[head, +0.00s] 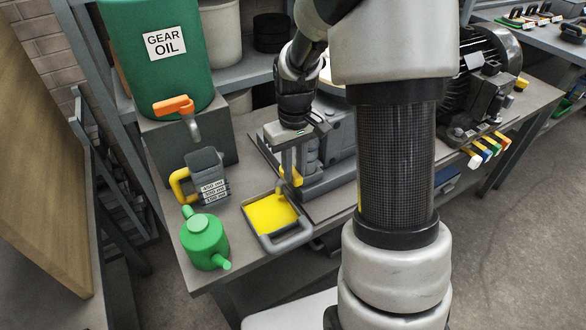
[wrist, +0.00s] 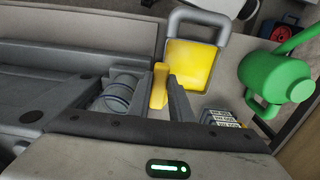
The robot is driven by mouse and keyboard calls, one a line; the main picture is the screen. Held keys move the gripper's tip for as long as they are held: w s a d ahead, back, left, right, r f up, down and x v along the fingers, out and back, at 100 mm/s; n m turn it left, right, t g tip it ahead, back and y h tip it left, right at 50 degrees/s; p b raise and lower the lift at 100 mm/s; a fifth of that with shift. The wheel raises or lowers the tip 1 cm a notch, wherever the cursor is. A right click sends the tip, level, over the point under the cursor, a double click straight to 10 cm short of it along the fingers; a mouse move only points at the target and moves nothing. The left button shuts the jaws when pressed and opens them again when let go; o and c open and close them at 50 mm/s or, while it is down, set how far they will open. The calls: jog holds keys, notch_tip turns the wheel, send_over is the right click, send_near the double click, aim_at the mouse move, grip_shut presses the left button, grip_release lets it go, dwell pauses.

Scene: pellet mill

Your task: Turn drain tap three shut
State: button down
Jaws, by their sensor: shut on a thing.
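A yellow tap handle (head: 297,179) sits low on the near face of the grey machine housing, above the drip tray (head: 264,240). It also shows in the wrist view (wrist: 158,90), between my fingers. My gripper (head: 290,170) points down beside the housing and is shut on this yellow handle; the fingers show in the wrist view (wrist: 164,82). No number is readable on the tap, and its body and outlet are mostly hidden by my fingers. The tray holds a yellow surface, which I cannot tell as liquid or liner.
A green gear oil drum (head: 160,65) with an orange-handled tap stands left. A grey measuring jug (head: 206,172) and a green oil can (head: 204,242) stand near the tray. Several coloured levers (head: 485,150) project at right. My arm hides part of the bench.

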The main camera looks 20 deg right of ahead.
aim_at(294, 172)
jog(key=shift+w, duration=0.1)
dwell(0.3)
jog(key=c, duration=1.6)
grip_release()
notch_tip(294, 172, up, 18)
jog(key=shift+f+p, duration=0.2)
jog(key=shift+p, duration=0.55)
jog(key=s+a+r+t+p, duration=0.1)
jog(key=s+r+t, duration=0.1)
jog(key=s, duration=0.4)
jog(key=s+a+r+m+t+p, duration=0.1)
jog(key=s+a+r+p, duration=0.1)
jog(key=s+r, duration=0.2)
jog(key=s+a+r+m+t+p, duration=0.1)
jog(key=s+r+t+p, duration=0.1)
jog(key=s, duration=0.6)
jog(key=shift+s+a+r+t, duration=0.3)
jog(key=shift+s+a+r, duration=0.1)
